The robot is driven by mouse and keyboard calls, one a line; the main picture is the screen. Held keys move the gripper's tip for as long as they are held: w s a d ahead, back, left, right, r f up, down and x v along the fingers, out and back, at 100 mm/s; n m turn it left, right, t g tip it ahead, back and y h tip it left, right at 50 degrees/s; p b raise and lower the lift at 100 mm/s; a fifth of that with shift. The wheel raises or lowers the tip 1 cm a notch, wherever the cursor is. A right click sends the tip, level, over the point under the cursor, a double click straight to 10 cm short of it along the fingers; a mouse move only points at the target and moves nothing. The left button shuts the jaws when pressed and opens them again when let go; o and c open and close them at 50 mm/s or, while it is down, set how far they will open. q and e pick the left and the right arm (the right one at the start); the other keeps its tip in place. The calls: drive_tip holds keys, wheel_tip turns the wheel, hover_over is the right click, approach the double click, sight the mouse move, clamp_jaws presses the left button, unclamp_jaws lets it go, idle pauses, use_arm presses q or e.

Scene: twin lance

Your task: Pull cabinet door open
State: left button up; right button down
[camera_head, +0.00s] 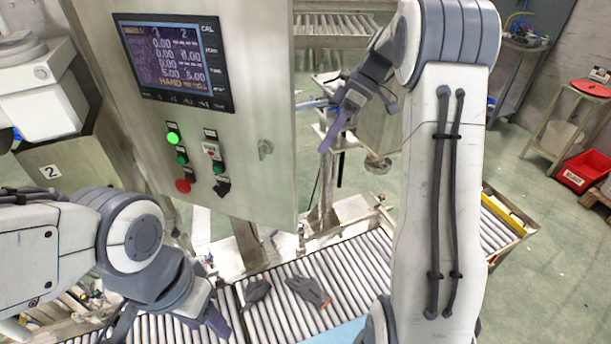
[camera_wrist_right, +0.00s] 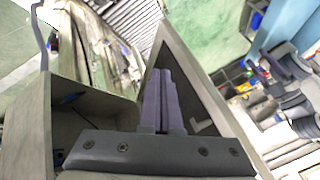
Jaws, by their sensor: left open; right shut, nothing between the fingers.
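The grey metal cabinet door (camera_head: 240,95) fills the upper left of the head view, carrying a display (camera_head: 175,62), buttons and a small latch (camera_head: 264,149) near its right edge. My right gripper (camera_head: 326,146) is just right of that edge, pointing down, apart from the latch. In the right wrist view its purple fingers (camera_wrist_right: 162,100) are together and empty, beside a slanted grey metal frame (camera_wrist_right: 196,85) with a dark recess. I cannot tell whether they touch it, or how far the door stands open. My left gripper (camera_head: 207,316) is open, low at the left, above the rollers.
A roller conveyor (camera_head: 275,318) runs below the door, with dark gloves (camera_head: 308,292) on it. A metal stand (camera_head: 322,215) rises behind the conveyor. A red bin (camera_head: 585,170) and a small table (camera_head: 590,88) stand at the right.

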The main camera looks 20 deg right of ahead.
drive_tip(key=s+a+f+p, duration=0.3)
drive_tip(key=a+f, duration=0.2)
drive_tip(key=a, duration=0.1)
drive_tip(key=shift+s+a+f+p, duration=0.25)
drive_tip(key=shift+s+a+p, duration=0.1)
drive_tip(key=shift+s+p, duration=0.05)
